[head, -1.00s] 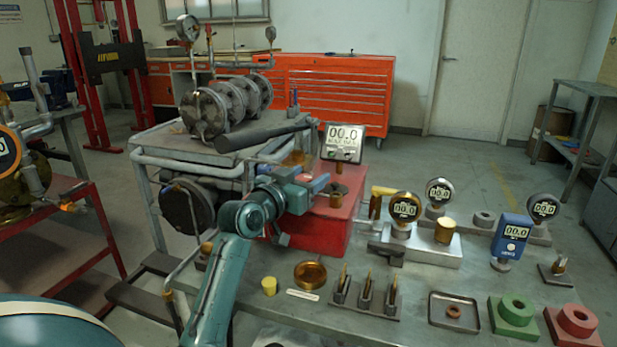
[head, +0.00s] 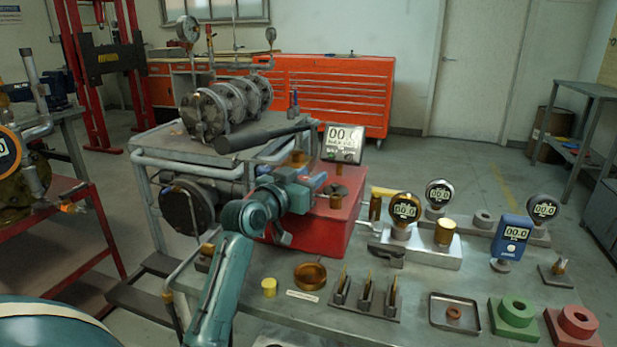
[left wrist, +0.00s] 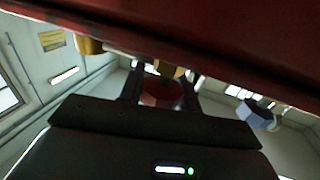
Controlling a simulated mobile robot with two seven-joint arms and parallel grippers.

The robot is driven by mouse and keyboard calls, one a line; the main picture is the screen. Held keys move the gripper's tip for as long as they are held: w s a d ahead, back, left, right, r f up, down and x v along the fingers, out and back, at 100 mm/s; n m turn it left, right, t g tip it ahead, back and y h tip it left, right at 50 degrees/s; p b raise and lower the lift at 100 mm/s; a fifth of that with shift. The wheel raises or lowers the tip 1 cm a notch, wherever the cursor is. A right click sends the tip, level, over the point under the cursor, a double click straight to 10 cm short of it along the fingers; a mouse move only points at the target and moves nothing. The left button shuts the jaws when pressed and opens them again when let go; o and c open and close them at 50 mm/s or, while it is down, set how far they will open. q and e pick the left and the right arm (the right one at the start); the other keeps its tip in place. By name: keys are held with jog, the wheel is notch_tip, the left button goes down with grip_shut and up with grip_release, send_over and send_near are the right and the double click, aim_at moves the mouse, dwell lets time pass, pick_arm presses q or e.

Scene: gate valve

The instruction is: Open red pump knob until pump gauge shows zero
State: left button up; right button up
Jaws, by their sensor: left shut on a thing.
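The red pump (head: 345,225) is a red box on the grey bench. The pump gauge (head: 343,140) stands above it with a white digital face that appears to read 00.0. My left gripper (head: 318,184) is at the pump's left side, below the gauge. In the left wrist view, the red knob (left wrist: 161,94) sits between the two dark fingers of the left gripper (left wrist: 162,84), which is shut on it. In the head view, the gripper hides the knob. My right gripper is in neither view.
A long dark lever (head: 262,134) extends just above my left gripper. Round gauges (head: 404,208), a blue meter (head: 511,236), a metal tray (head: 434,316) and a brass dish (head: 310,276) occupy the bench to the right. The red underside of the pump (left wrist: 230,45) lies close over the wrist camera.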

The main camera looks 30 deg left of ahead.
pick_arm(q)
jog(key=shift+r+n+y+p, duration=0.35)
jog(key=shift+y+p, duration=0.25)
jog(key=shift+p, duration=0.5)
jog(key=shift+n+y+p, duration=0.45)
jog(key=shift+y+p, duration=0.05)
jog(key=shift+p, duration=0.3)
jog(key=shift+a+n+y+p, duration=0.2)
jog(key=shift+n+y+p, duration=0.3)
jog(key=shift+y+p, duration=0.4)
jog(key=shift+f+y, duration=0.3)
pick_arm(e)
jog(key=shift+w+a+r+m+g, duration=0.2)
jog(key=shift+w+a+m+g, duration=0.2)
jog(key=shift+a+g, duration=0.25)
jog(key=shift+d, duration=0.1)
pick_arm(q)
jog(key=o, duration=1)
jog(key=shift+c, duration=0.2)
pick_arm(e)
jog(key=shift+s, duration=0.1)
